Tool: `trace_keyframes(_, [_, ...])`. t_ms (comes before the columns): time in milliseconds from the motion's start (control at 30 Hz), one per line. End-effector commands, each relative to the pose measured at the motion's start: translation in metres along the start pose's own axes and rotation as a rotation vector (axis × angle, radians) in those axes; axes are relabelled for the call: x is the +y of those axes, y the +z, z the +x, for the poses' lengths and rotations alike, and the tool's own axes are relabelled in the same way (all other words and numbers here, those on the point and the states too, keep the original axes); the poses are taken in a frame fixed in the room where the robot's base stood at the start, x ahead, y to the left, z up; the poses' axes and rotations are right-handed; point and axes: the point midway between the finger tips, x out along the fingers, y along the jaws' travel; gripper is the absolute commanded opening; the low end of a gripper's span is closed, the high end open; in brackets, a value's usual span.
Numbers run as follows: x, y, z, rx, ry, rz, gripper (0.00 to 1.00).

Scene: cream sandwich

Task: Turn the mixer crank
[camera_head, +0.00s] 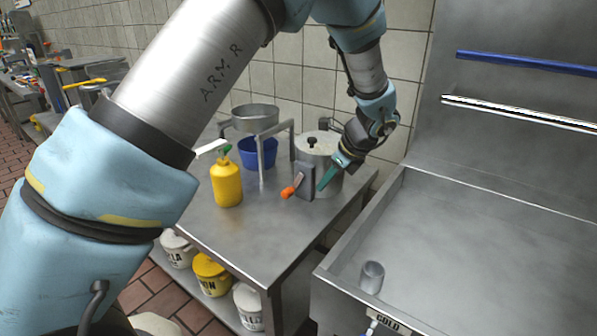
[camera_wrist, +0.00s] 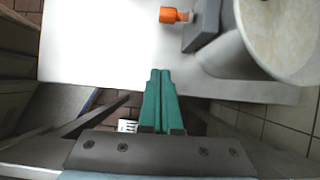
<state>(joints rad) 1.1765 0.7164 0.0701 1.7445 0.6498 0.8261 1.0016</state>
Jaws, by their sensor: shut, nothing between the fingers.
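The mixer (camera_head: 326,160) is a round metal pot with a pale lid and a dark knob, standing at the right end of the steel table. A grey box on its front carries the crank, whose orange handle (camera_head: 291,189) points toward the left front. In the wrist view the orange crank handle (camera_wrist: 173,15) is at the top, left of the grey box (camera_wrist: 203,25). My gripper (camera_head: 323,185) has green fingers that are shut and empty. It appears beside the mixer, right of the crank; in the wrist view the fingertips (camera_wrist: 160,73) lie below the handle, apart from it.
A yellow pump bottle (camera_head: 227,182) stands left of the mixer on the table (camera_head: 215,228). A metal pan (camera_head: 255,119) on a stand and a blue container (camera_head: 258,152) are behind. A steel sink (camera_head: 470,250) holding a metal cup (camera_head: 371,276) is at right. Several labelled pots sit below.

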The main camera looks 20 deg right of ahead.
Motion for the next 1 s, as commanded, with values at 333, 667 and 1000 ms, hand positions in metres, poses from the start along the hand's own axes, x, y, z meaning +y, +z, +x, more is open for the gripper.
trace_keyframes(333, [0.002,-0.001,0.038,0.003,0.007,0.032,0.0])
trace_keyframes(667, [0.001,0.004,0.099,0.004,0.003,0.026,0.0])
trace_keyframes(1000, [0.0,0.036,0.107,0.004,0.002,0.028,0.0])
